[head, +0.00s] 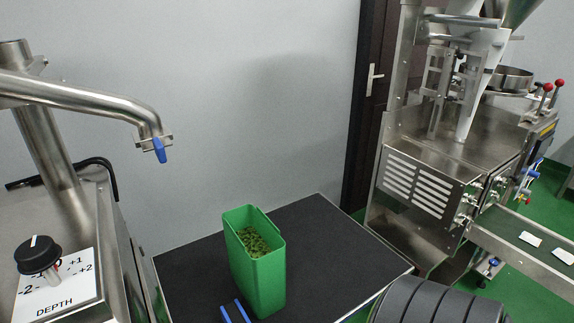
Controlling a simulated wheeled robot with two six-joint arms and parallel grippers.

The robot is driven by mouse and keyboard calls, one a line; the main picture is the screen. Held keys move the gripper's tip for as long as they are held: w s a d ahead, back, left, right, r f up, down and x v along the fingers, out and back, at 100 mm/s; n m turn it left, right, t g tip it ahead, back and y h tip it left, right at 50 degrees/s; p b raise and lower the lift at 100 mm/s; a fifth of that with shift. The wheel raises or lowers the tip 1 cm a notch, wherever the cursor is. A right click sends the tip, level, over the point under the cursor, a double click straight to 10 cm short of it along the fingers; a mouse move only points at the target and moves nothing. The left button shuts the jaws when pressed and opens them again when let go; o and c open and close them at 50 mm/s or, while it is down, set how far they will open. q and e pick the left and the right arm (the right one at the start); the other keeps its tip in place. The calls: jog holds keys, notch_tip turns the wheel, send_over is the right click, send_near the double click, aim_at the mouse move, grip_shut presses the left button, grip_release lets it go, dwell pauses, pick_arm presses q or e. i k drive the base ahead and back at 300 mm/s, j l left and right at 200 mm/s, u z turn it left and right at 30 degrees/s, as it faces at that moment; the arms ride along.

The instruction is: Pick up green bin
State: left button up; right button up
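The green bin (264,272) is a tall, narrow, open-topped container. It stands upright on the black-topped table (325,235), in the lower middle of the head view. Loose green leafy bits with a few reddish specks (256,243) show inside it, below the rim. I cannot make out either of my grippers in this view, and nothing is touching the bin's visible sides. Two thin blue strips (235,312) show close in front of the bin, cut off by the bottom edge; I cannot tell what they belong to.
A steel machine with a depth dial (38,254) and a curved pipe (85,97) stands at left. A packing machine (440,150) with a conveyor (532,252) stands at right. A dark ribbed round object (435,303) fills the lower right. The tabletop right of the bin is clear.

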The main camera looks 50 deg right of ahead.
aim_at(256, 249)
jog(key=z, duration=1.35)
jog(key=l+u, duration=0.1)
jog(key=l, duration=0.25)
